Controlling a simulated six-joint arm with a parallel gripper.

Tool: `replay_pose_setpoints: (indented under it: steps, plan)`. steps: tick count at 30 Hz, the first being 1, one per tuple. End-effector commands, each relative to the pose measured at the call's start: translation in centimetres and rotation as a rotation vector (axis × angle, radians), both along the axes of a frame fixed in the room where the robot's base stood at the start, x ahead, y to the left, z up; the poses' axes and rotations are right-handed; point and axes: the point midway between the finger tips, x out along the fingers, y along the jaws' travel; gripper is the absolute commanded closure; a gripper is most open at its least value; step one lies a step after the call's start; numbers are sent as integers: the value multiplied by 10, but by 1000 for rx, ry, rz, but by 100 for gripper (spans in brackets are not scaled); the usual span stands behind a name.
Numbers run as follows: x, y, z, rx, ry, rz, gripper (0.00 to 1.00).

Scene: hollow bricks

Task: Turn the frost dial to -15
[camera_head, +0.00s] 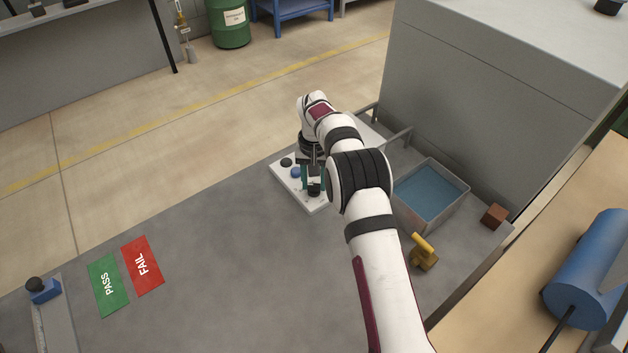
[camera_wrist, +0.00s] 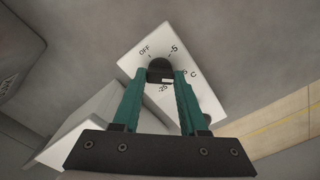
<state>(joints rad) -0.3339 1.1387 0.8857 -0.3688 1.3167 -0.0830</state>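The frost dial is a round black knob on a white panel, seen in the wrist view (camera_wrist: 160,68). Around it I read OFF, -5, a partly covered "5 C" on the right and -25 below. My gripper (camera_wrist: 161,78) has teal fingers, one on each side of the dial; the dial fills the gap, and the gripper looks shut on it. My fingers hide parts of the dial's lower sides, and I cannot make out its pointer. In the head view my gripper (camera_head: 314,176) reaches down over the white panel (camera_head: 290,192).
A black knob (camera_head: 287,161) and a blue knob (camera_head: 296,172) sit beside the dial. To the right are a tray of blue liquid (camera_head: 465,187), a yellow object (camera_head: 424,255) and a brown block (camera_head: 494,216). Green PASS (camera_head: 108,286) and red FAIL (camera_head: 143,265) mats lie left.

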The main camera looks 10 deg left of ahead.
Motion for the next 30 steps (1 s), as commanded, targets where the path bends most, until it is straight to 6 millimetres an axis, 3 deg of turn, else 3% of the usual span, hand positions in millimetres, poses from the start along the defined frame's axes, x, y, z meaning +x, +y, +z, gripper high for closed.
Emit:
replay_pose_setpoints:
  steps: [1, 4, 13, 20, 21, 25, 30]
  plan:
    - [0, 0, 0, 0, 0, 0, 82]
    - [0, 0, 0, 0, 0, 0, 100]
    - [0, 0, 0, 0, 0, -131, 100]
    - [0, 0, 1, 0, 0, -136, 100]
    - [0, 0, 1, 0, 0, -136, 50]
    - [0, 0, 0, 0, 0, -136, 28]
    - [0, 0, 0, 0, 0, -135, 28]
